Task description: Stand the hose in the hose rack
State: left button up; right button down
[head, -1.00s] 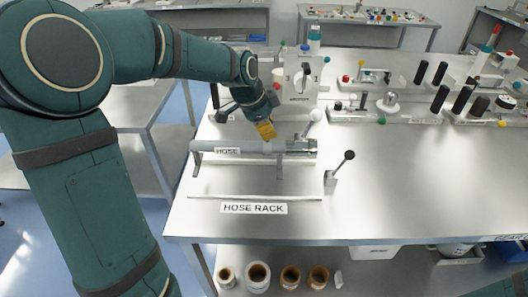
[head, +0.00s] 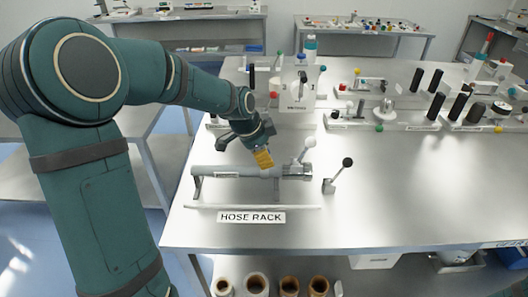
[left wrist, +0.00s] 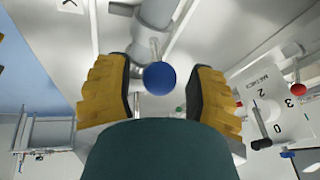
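The hose (head: 222,173) is a grey tube lying level on short legs at the near left of the table. A label strip, "HOSE", is on it. The hose rack (head: 290,207) is a low pale strip in front of it, with a "HOSE RACK" label (head: 251,217). My left gripper (head: 263,158) is just above the right half of the hose, yellow fingertips down. In the left wrist view its fingers are apart on either side of a blue ball knob (left wrist: 159,78), with the grey tube (left wrist: 156,14) beyond. Whether the fingers touch the hose is unclear. My right gripper is out of view.
A white-knobbed lever (head: 309,143) stands at the hose's right end, and a black-knobbed lever (head: 346,163) farther right. A numbered plate (head: 297,88) stands behind. Black rollers (head: 435,106) and fittings line the back right. The table's middle right is clear.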

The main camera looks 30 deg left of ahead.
pick_arm(q)
jog(key=shift+r, duration=0.1)
jog(key=p+v, duration=0.1)
jog(key=v, duration=1.1)
jog(key=shift+p, duration=0.35)
